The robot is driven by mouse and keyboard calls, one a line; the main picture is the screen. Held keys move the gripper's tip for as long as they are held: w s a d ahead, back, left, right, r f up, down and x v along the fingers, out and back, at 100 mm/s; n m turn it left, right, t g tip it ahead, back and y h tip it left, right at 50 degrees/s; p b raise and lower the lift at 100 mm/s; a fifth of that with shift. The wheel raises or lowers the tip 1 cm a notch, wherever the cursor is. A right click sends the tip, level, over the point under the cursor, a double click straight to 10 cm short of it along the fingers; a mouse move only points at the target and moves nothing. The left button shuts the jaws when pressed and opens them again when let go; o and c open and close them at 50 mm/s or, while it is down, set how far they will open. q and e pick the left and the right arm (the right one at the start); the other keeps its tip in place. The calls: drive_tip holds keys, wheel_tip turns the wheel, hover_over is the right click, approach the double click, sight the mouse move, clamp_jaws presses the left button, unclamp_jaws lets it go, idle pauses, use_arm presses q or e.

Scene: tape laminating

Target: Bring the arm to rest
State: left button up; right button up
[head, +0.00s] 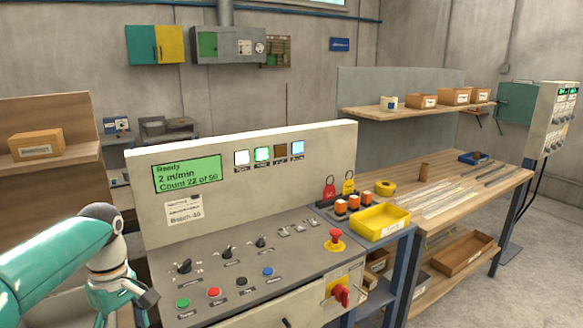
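My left arm comes in from the left, with a teal forearm and a grey joint. Its end, with my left gripper (146,294), is low at the left, in front of the control panel's left edge. A dark part shows there, but the fingers cannot be made out clearly. I see nothing held. The control console (225,265) has green, red, black and blue buttons, several black knobs and a red mushroom button (335,237). Its green display (188,174) reads Ready, 2 m/min, Count 22 of 56. My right arm and gripper are not in view.
A red rotary switch (340,292) sticks out of the console's front. A wooden bench (510,187) with long strips stretches further right. A cardboard box (36,144) sits on the left shelf.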

use_arm(q)
drive_tip(key=s+d+f+m+g+h, duration=0.1)
drive_tip(key=s+d+f, duration=0.2)
drive_tip(key=f, duration=0.5)
drive_tip(key=s+d+f+m+g, duration=0.1)
drive_tip(key=s+d+f+g, duration=0.2)
drive_tip(key=f, duration=0.5)
drive_tip(key=s+d+f+m+h, duration=0.1)
drive_tip(key=s+d+f, duration=0.25)
drive_tip(key=f, duration=0.45)
drive_tip(key=s+d+f+m+t+h, duration=0.1)
drive_tip(key=s+d+f+m+t, duration=0.15)
drive_tip(key=s+d+f, duration=0.35)
drive_tip(key=s+d+f+m+t+h, duration=0.1)
drive_tip(key=s+d+f+m, duration=0.4)
drive_tip(key=s, duration=0.4)
drive_tip(key=w, duration=0.1)
drive_tip(key=w+a+t, duration=0.1)
drive_tip(key=w, duration=0.1)
drive_tip(key=w+f+m+t, duration=0.1)
drive_tip(key=shift+w+a+t, duration=0.2)
drive_tip(key=shift+w+t, duration=0.05)
drive_tip(key=shift+w, duration=0.05)
drive_tip(key=shift+c, duration=0.2)
